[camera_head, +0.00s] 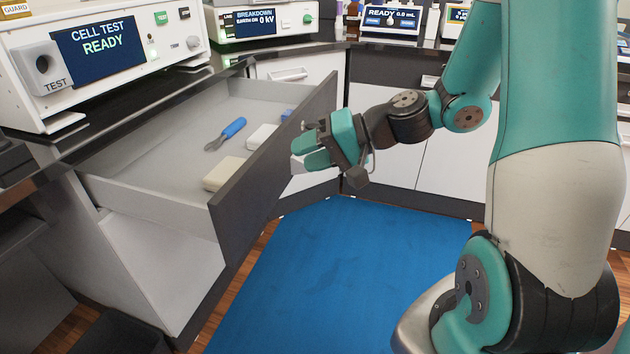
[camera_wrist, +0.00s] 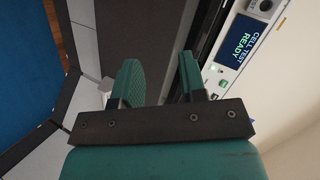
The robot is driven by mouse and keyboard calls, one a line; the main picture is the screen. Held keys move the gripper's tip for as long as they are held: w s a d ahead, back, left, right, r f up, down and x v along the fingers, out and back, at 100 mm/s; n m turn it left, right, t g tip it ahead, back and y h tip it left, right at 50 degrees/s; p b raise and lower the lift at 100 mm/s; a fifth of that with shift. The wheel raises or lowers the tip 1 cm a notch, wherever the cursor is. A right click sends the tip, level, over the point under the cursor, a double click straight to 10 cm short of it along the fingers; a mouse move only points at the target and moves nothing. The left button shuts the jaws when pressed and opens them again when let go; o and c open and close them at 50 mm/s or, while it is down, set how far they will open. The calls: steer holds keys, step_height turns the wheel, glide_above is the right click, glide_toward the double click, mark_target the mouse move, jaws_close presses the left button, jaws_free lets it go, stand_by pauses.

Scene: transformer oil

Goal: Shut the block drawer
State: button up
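The drawer (camera_head: 150,203) stands pulled out below the cell test unit on the left in the head view. Its tall dark front panel (camera_head: 262,170) faces right, and it holds a cream block (camera_head: 225,173), a white block (camera_head: 262,137), a blue-handled tool (camera_head: 232,128) and a partly hidden blue item (camera_head: 286,115). My gripper (camera_head: 303,152) is outside the drawer, close to the front panel. I cannot tell whether it touches the panel. In the wrist view my gripper's two green fingers (camera_wrist: 158,64) are apart, with a dark surface behind them. I see no handle.
The cell test unit (camera_head: 105,55) stands on the counter above the drawer. A breakdown tester (camera_head: 262,18) and other instruments stand along the back counter. White cabinets (camera_head: 300,78) lie behind. A blue mat (camera_head: 330,270) covers clear floor to the right of the drawer.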

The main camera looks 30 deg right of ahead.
steer(key=w+d+f+m+t+h+b, duration=0.1)
steer(key=d+f+m+t+h+b, duration=0.25)
steer(key=d, duration=0.55)
steer(key=d+f+m+t+h+b, duration=0.1)
steer(key=d+f+m+t+h, duration=0.1)
steer(key=d+f+m+t, duration=0.5)
steer(key=w+a+g, duration=0.1)
steer(key=w, duration=0.4)
steer(key=w+a+f+g, duration=0.1)
steer(key=w, duration=0.5)
steer(key=w+f+n+g, duration=0.1)
steer(key=w, duration=0.4)
steer(key=shift+w+a+f, duration=0.15)
steer(key=shift+w+a, duration=0.1)
steer(key=shift+a, duration=0.15)
jaws_close()
